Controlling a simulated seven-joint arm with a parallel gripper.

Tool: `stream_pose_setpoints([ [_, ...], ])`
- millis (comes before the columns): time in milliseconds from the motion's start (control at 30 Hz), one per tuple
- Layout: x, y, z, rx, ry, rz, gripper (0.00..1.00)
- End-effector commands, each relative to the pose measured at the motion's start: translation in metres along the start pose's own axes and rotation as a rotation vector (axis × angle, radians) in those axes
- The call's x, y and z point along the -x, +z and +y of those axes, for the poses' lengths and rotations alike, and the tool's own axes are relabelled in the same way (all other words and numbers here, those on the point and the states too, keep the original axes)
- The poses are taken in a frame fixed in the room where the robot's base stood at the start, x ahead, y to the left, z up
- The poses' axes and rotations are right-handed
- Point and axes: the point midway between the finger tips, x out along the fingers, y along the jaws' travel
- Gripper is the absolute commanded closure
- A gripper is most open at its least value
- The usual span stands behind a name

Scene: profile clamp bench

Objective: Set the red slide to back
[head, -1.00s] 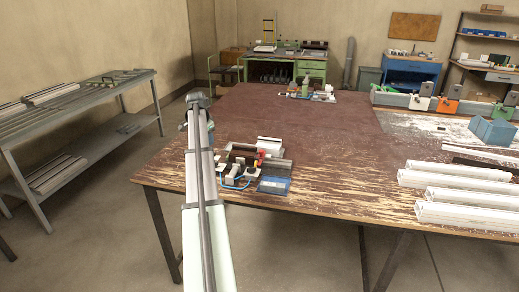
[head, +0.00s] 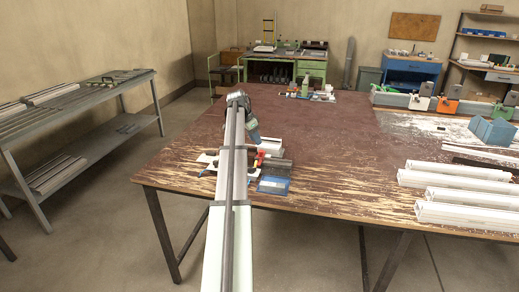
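The clamp fixture sits near the front edge of the brown table, and my arm crosses in front of much of it. A small red part (head: 259,158), seemingly the red slide, shows just right of my arm. Its exact position along its travel is too small to tell. A grey block (head: 278,168) and a blue plate (head: 273,185) are to its right. The fingers are too small to read.
A white profile piece (head: 270,143) lies just behind the fixture. Several white profiles (head: 465,195) are stacked at the table's right front. Another small fixture (head: 305,90) stands at the far table edge. The middle of the brown table (head: 335,135) is clear.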

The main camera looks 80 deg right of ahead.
Motion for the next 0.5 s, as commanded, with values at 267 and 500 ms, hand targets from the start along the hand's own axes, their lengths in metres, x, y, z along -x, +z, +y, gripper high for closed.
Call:
stream_pose_setpoints([
  [267,-0.044,0.0,0.0,0.0,0.0,-0.001,0.63],
  [500,-0.064,0.001,0.0,0.001,-0.001,-0.001,0.63],
])
